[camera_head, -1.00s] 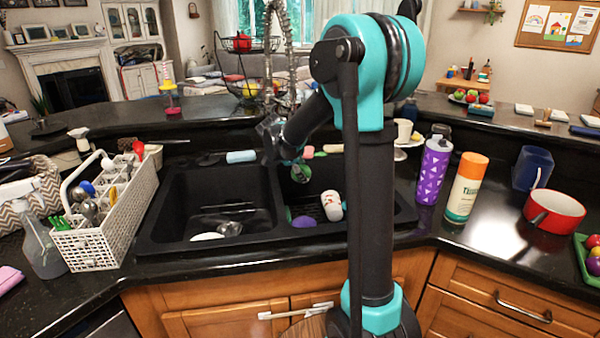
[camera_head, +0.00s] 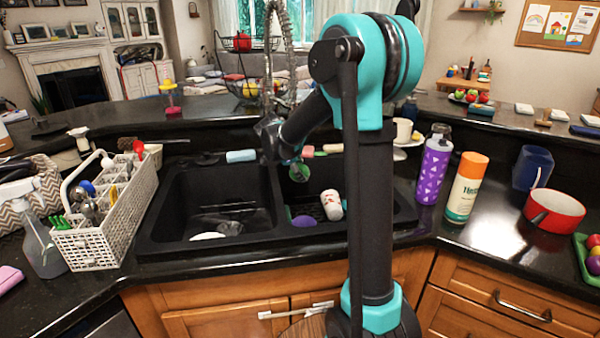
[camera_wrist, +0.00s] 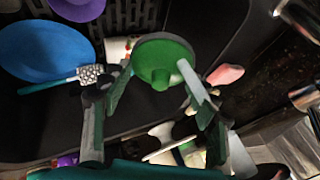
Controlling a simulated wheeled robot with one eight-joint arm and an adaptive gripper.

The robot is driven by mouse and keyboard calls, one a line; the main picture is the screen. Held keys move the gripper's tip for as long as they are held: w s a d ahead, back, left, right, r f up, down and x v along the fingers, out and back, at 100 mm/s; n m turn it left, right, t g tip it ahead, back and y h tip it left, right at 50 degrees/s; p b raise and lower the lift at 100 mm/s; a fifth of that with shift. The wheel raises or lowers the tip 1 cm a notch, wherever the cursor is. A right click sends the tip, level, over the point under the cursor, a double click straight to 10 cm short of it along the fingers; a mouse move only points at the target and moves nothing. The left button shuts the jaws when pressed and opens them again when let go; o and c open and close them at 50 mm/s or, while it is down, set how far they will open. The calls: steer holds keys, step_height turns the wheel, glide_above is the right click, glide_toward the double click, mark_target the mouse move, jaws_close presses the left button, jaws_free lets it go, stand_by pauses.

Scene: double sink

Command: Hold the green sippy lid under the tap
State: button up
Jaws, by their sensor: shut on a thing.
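The green sippy lid (camera_wrist: 165,60) is a round green disc with a small knob, seen in the wrist view. My gripper (camera_wrist: 157,80) is shut on it, with one finger on each side. In the head view my gripper (camera_head: 296,168) is small and partly behind my arm, over the right basin near its back edge. The tap (camera_head: 268,75) has a coiled metal spring neck and stands behind the sink. Metal parts, probably of the tap, show at the right in the wrist view. I cannot tell whether the lid is directly under the spout. No water stream is visible.
The black double sink (camera_head: 160,215) holds a white cup (camera_head: 331,205) and a purple item (camera_head: 304,221) in the right basin, and dishes on the left. A cutlery basket (camera_head: 110,225) stands left. A purple bottle (camera_head: 433,170) and orange-capped bottle (camera_head: 466,188) stand right.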

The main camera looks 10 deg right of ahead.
steer(key=shift+d, duration=0.15)
steer(key=shift+d, duration=0.45)
steer(key=shift+s, duration=0.1)
steer(key=s, duration=0.8)
steer(key=shift+a, duration=0.45)
stand_by(1.3)
steer(key=s+r, duration=0.4)
steer(key=s, duration=0.1)
steer(key=shift+a, duration=0.25)
steer(key=shift+w, duration=0.1)
